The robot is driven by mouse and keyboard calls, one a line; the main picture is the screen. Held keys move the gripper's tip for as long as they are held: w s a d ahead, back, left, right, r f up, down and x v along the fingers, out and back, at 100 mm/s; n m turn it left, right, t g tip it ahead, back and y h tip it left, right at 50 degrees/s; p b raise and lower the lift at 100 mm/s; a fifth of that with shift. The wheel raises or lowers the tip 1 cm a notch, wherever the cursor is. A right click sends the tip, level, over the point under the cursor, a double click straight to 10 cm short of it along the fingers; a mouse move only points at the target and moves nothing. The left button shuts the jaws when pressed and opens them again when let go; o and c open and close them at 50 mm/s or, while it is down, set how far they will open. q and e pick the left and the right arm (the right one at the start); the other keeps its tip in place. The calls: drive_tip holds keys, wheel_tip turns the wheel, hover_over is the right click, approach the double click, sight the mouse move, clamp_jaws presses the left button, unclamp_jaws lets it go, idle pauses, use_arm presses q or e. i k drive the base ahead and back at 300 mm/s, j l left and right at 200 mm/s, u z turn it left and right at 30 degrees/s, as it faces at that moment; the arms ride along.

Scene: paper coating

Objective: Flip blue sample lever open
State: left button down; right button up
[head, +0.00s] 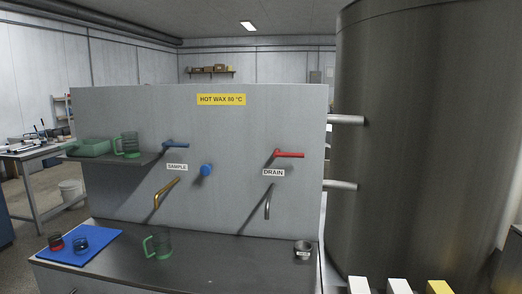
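The blue sample lever (177,146) is on the grey panel (240,135), above the SAMPLE label (177,167). Its handle lies roughly level. A brass-coloured spout (167,187) slants down below the label. A round blue knob (206,170) sticks out to the right of the label. Neither of my grippers shows in the head view.
A red lever (289,154) sits above the DRAIN label (273,172) and a grey spout (268,201). A green jug (160,243), a metal cup (303,249) and a blue mat (83,256) with small cups are on the bench. A side shelf holds another green jug (128,146). A large tank (420,140) stands right.

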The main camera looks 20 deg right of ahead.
sight(169, 142)
drive_tip(key=i+j+z, duration=0.45)
drive_tip(key=z, duration=0.2)
drive_tip(key=i+j+z, duration=0.3)
drive_tip(key=j, duration=0.15)
drive_tip(key=j+z, duration=0.3)
drive_tip(key=j, duration=0.05)
